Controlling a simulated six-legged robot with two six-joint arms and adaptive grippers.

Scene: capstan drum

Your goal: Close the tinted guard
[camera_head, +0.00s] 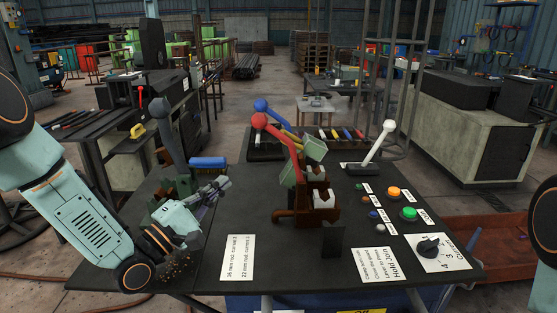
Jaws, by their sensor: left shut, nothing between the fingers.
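A small dark upright panel (333,240), which may be the tinted guard, stands on the black table at the front of a brown clamp fixture (291,216). I cannot make out its hinge or whether it is see-through. The fixture has pale blocks (322,198), a raised red-knobbed lever (275,131) and a tilted grey-green block (315,148). My left gripper (222,185) is shut and empty, over the left part of the table, left of and apart from the fixture and panel.
A blue-topped green device (207,163) and a dark lever (169,130) stand close behind my left gripper. Buttons (408,213), a dial (429,246) and a white-knobbed lever (375,154) occupy the table's right side. Bare table (215,225) lies between my left gripper and the fixture.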

